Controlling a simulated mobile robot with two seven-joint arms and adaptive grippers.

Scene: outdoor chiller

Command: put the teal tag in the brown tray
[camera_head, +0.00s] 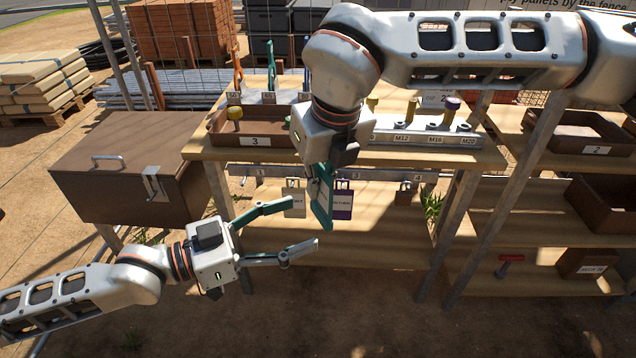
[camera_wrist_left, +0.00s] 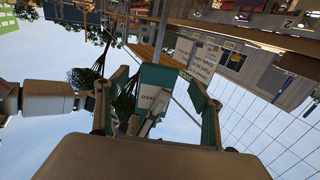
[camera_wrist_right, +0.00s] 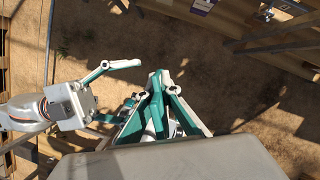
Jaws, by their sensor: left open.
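The teal tag (camera_head: 322,212) is held in my right gripper (camera_head: 318,190), which points down in front of the bench. In the left wrist view the tag (camera_wrist_left: 158,77) shows its white label between my open fingers. My right gripper (camera_wrist_right: 157,95) looks shut on it in the right wrist view, where the tag is seen nearly edge-on. My left gripper (camera_head: 302,223) is open and empty, its fingers pointing toward the tag; I cannot tell whether they touch it. A brown tray labelled 3 (camera_head: 222,140) stands on the bench top at left. Another brown tray, labelled 2 (camera_head: 570,146), is on the right shelf.
A grey tag (camera_head: 294,203) and a purple tag (camera_head: 342,206) hang from the numbered rail below the bench top. A white rack (camera_head: 415,153) with sockets stands right of tray 3. A brown lidded box (camera_head: 110,185) is at left. Posts stand at right.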

